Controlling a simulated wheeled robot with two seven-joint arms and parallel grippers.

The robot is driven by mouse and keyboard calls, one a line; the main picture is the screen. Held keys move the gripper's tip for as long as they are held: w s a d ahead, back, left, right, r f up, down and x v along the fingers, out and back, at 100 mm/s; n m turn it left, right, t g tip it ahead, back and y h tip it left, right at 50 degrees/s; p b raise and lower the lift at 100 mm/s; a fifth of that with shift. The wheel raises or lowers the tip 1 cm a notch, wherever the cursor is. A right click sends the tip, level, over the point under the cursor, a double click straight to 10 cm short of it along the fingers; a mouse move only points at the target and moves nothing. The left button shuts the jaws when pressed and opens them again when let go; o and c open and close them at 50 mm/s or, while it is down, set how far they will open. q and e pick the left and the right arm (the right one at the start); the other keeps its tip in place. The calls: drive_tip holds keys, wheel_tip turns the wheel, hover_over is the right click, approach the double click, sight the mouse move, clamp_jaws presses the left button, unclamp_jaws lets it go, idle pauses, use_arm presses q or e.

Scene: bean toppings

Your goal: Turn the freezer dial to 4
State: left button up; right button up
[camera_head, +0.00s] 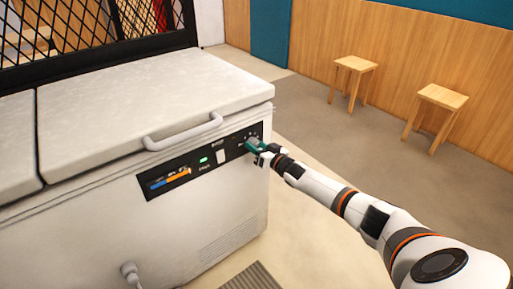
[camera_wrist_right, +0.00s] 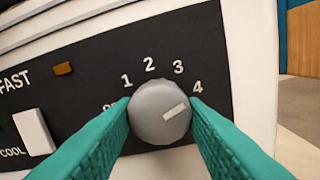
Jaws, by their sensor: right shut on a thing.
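The white chest freezer (camera_head: 110,225) has a black control panel on its front, and the panel (camera_wrist_right: 75,75) fills much of the right wrist view. The round grey freezer dial (camera_wrist_right: 158,104) sits under the numbers 1 to 4. Its white mark points right and slightly up, roughly towards the 4 (camera_wrist_right: 197,87). My right gripper (camera_head: 256,145) is at the right end of the panel. Its teal fingers are shut on the dial, one on each side, in the right wrist view (camera_wrist_right: 160,112). The marking left of the 1 is partly hidden by a finger. My left gripper is not in view.
A white switch (camera_wrist_right: 34,132) marked FAST and COOL and a small orange light (camera_wrist_right: 63,68) are left of the dial. A lid handle (camera_head: 183,133) juts out above the panel. Two wooden stools (camera_head: 353,65) stand by the far wall.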

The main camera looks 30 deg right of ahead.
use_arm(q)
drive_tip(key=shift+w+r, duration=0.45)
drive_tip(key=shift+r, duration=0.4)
use_arm(e)
drive_tip(key=shift+f+m, duration=0.15)
drive_tip(key=shift+m, duration=0.85)
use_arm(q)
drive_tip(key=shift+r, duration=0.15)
use_arm(e)
drive_tip(key=o, duration=1)
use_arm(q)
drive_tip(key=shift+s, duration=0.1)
use_arm(e)
drive_tip(key=shift+s, duration=0.1)
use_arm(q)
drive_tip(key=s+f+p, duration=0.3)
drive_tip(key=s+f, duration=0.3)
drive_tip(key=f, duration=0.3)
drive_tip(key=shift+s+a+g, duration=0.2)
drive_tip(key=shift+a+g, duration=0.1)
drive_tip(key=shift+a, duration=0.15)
use_arm(e)
drive_tip(key=shift+s+d, duration=0.25)
drive_tip(key=shift+s, duration=1.7)
drive_tip(key=shift+s+d, duration=0.2)
drive_tip(key=shift+s, duration=1.8)
drive_tip(key=shift+s+d, duration=0.25)
drive_tip(key=shift+s, duration=1.7)
